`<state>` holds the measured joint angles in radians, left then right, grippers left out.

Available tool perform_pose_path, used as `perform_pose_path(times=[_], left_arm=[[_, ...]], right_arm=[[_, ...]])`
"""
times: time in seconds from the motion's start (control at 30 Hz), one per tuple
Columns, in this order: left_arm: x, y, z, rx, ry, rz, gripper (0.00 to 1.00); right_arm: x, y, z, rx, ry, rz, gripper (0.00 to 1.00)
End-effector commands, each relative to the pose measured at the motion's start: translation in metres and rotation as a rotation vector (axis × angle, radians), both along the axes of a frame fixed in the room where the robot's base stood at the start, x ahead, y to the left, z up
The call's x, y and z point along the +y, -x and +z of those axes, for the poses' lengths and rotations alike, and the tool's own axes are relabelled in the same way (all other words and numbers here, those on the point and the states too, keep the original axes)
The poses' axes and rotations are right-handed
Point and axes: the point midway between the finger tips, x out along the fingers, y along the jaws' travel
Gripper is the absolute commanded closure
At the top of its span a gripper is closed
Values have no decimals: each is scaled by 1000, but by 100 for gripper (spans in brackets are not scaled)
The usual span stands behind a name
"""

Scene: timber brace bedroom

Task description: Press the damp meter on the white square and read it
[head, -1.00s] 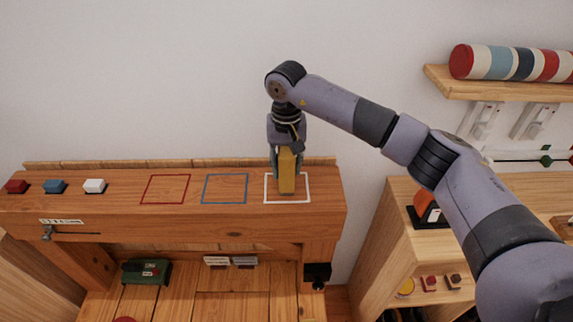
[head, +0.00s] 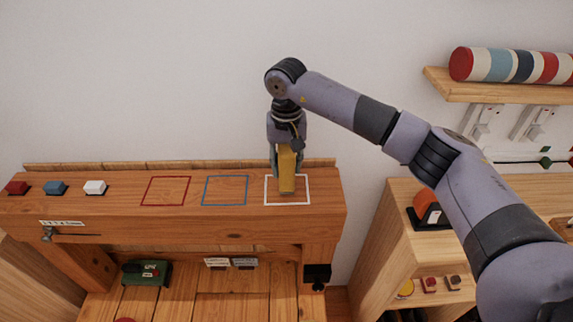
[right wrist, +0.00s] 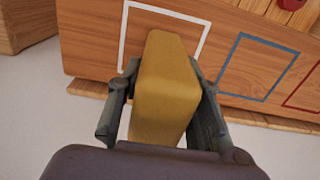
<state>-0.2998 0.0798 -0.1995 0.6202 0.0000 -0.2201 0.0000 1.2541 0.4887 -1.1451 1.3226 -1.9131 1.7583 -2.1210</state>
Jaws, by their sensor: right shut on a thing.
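The damp meter is a yellow block (head: 287,172) held upright in my right gripper (head: 287,152). Its lower end is inside the white square (head: 309,190) on the wooden beam, at or very near the wood; I cannot tell for sure whether it touches. In the right wrist view the yellow meter (right wrist: 165,85) sits between both fingers, with the white square (right wrist: 124,30) beyond it. No display or reading shows on the faces in view. My left gripper is not in view.
A blue square (head: 247,190) and a red square (head: 187,190) lie left of the white one. White (head: 94,187), blue (head: 54,187) and red (head: 17,187) blocks stand at the beam's left end. A wooden shelf unit (head: 380,240) stands to the right.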

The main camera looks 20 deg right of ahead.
Motion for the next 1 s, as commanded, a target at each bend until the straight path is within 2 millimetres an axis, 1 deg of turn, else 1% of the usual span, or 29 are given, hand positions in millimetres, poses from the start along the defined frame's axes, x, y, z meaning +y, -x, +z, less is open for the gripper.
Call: perform_pose_path(times=[0.03,0.6,0.7,1.0], left_arm=[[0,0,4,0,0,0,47],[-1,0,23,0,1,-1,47],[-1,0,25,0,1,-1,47],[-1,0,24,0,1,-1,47]], right_arm=[[0,-1,8,-2,0,0,99],[0,-1,54,-3,-1,-1,99],[0,-1,58,-3,-1,-1,99],[0,-1,58,-2,-1,-1,99]])
